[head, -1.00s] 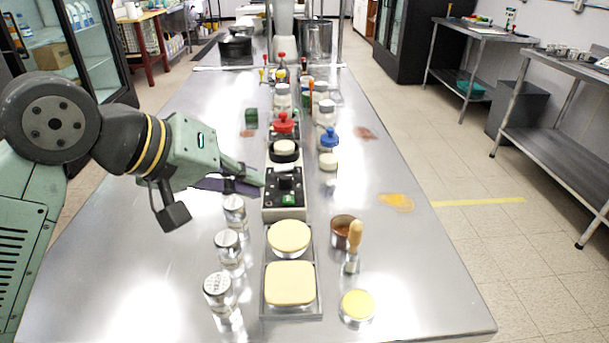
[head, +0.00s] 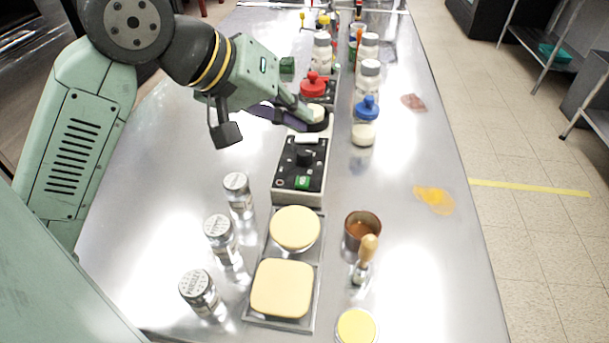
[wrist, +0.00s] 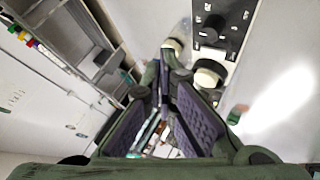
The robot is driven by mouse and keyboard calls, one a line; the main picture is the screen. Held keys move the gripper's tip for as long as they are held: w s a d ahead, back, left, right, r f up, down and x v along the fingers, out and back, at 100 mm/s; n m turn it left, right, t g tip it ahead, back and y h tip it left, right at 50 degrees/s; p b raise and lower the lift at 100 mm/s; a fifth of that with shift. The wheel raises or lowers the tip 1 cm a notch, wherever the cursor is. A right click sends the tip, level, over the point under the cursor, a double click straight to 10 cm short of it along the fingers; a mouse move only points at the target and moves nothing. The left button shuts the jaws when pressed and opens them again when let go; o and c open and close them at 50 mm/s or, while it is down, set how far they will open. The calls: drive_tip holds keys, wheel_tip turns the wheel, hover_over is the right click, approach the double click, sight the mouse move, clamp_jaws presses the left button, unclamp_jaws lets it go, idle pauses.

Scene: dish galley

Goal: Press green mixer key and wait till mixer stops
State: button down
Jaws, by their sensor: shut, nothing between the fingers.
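The mixer (head: 283,198) has a pale body with a black control panel that faces up on the steel counter. The green key (head: 302,182) is at the panel's near end, with a black knob (head: 304,158) behind it. A cream disc in a black ring (head: 318,125) sits beyond the panel. My gripper (head: 308,117) is shut and empty, near the left side of that ring; contact cannot be told. In the wrist view, the purple-padded fingers (wrist: 168,112) point toward the counter, with the panel (wrist: 225,28) at upper right. The green key is not visible there.
Several shakers (head: 220,228) stand left of the mixer. A tray (head: 257,300) with two cream-topped items lies in front. A copper-coloured cup (head: 362,230) and a wooden-handled tool (head: 368,250) are at right. Red-lidded (head: 314,85) and blue-lidded (head: 366,108) jars stand farther back.

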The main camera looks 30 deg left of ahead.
drive_tip(key=shift+f, duration=0.1)
drive_tip(key=b, duration=0.3)
hover_over(299, 179)
wheel_tip(299, 179, down, 8)
drive_tip(key=shift+w+a+r, duration=0.1)
drive_tip(key=shift+f+b, duration=0.45)
drive_tip(key=shift+b, duration=0.3)
drive_tip(key=shift+f+b, duration=0.35)
drive_tip(key=shift+b, duration=0.4)
idle(0.3)
